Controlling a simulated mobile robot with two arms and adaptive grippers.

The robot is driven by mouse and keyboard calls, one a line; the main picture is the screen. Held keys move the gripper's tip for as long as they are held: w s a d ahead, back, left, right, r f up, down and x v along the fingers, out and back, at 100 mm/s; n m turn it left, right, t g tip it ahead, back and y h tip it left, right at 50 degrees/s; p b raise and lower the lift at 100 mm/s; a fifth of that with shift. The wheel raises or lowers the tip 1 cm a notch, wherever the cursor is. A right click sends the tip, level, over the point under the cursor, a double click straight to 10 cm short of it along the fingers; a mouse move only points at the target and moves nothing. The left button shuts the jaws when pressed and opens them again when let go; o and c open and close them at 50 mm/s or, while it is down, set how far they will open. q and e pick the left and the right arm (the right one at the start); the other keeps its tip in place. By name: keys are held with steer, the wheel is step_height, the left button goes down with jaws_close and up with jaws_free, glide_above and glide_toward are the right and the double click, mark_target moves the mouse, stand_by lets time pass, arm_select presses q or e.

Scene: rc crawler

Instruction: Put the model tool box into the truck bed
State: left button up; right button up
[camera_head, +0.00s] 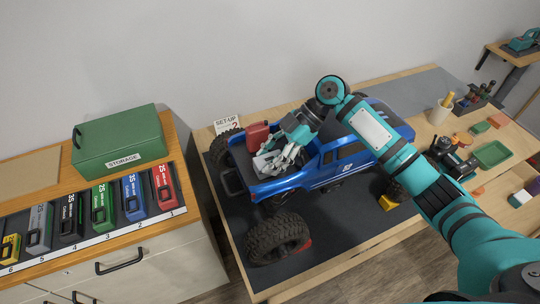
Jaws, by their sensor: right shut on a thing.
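The blue truck (345,155) stands on the dark mat with its bed (238,161) toward the left. My right gripper (270,163) reaches down from the right, over and into the bed. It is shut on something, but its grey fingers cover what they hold. I cannot make out the model tool box for sure. A red box-like piece (257,134) with a small top stands at the bed's far side, right beside the fingers. I cannot tell whether they touch it. My left gripper is not in view.
A loose wheel (277,238) lies in front of the truck. A green storage box (119,142) and a row of coloured numbered boxes (102,206) fill the left cabinet.

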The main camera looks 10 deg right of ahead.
steer(key=o, duration=1)
steer(key=b+v, duration=0.4)
steer(key=v, duration=0.6)
steer(key=shift+d+r, duration=0.2)
steer(key=shift+d, duration=0.1)
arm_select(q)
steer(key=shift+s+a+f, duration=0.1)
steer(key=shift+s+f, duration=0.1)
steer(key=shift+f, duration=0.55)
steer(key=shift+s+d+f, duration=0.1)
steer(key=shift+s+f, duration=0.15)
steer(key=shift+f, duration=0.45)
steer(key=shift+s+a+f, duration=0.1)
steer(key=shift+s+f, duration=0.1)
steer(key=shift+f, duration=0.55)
arm_select(e)
steer(key=shift+w+d+r, duration=0.1)
steer(key=shift+d+r, duration=0.35)
steer(key=shift+r, duration=0.1)
